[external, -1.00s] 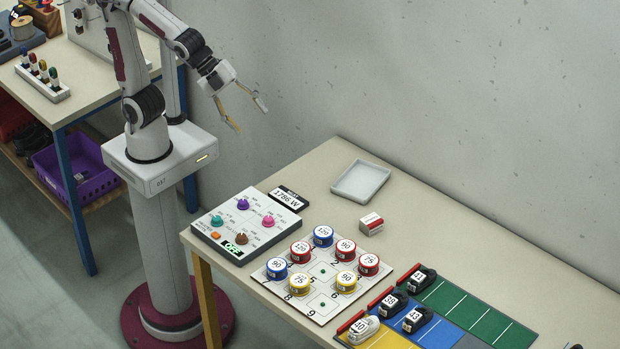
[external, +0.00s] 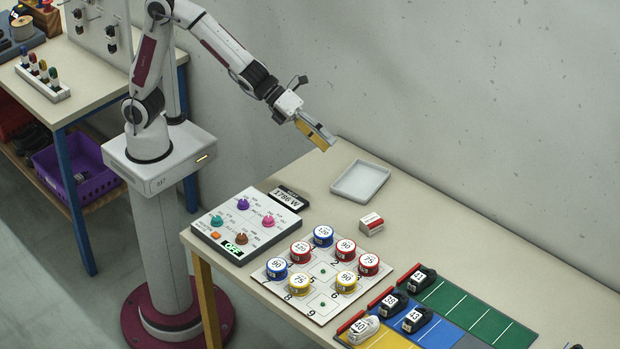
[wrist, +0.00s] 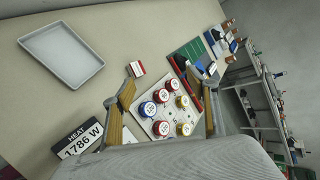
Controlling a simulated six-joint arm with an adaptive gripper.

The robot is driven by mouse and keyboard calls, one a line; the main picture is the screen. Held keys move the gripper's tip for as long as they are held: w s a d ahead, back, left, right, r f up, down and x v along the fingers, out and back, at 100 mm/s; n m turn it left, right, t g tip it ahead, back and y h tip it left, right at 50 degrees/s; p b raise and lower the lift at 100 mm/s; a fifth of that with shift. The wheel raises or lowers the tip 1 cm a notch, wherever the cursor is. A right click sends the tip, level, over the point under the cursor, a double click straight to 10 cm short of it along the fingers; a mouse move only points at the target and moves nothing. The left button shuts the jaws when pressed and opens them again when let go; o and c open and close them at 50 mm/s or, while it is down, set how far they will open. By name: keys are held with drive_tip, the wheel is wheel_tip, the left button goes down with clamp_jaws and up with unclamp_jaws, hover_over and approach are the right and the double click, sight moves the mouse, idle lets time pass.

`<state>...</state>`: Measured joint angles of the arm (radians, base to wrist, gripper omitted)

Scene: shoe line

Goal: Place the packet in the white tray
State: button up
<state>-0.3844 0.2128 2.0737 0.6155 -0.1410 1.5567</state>
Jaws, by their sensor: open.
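The packet (external: 371,223) is a small white box with a red part, lying on the table. It also shows in the wrist view (wrist: 137,69), just beyond one fingertip. The white tray (external: 384,183) is shallow and empty, near the table's back edge, behind and slightly left of the packet; it also shows in the wrist view (wrist: 62,81) at upper left. My gripper (external: 328,142) is open and empty, in the air above the back of the table, left of the tray and clear of the packet. In the wrist view its two fingers (wrist: 163,84) stand apart.
A board with several numbered discs (external: 315,309) lies in front of the packet. A knob panel (external: 220,243) and a heat display (external: 289,198) lie to the left. Coloured lanes with shoes (external: 450,305) lie to the right. The table around the tray is clear.

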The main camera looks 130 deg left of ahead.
drive_tip(key=w+a+f+m+t+h, duration=0.1)
drive_tip(key=w+a+f+m, duration=0.1)
drive_tip(key=w+f+m, duration=0.15)
drive_tip(key=w+a+f+m+h, duration=0.1)
drive_tip(key=w+a+f+m, duration=0.2)
drive_tip(key=f+m, duration=0.15)
drive_tip(key=m+t+h, duration=0.1)
drive_tip(key=m+h, duration=0.2)
drive_tip(key=m, duration=0.5)
approach(369, 222)
drive_tip(key=shift+w+a+f, duration=0.25)
drive_tip(key=shift+a+f, duration=0.1)
drive_tip(key=shift+a, duration=0.15)
drive_tip(key=shift+w+a+f, duration=0.25)
drive_tip(key=shift+a+f, duration=0.1)
drive_tip(key=shift+a, duration=0.15)
drive_tip(key=shift+s+f+m+t, duration=0.15)
drive_tip(key=shift+f+m+t, duration=0.15)
drive_tip(key=shift+f+m, duration=0.3)
drive_tip(key=shift+x, duration=1.35)
drive_tip(key=shift+d, duration=0.1)
drive_tip(key=shift+d+x, duration=0.25)
drive_tip(key=shift+x, duration=1.3)
drive_tip(key=shift+f+x, duration=0.2)
drive_tip(key=shift+x, duration=0.8)
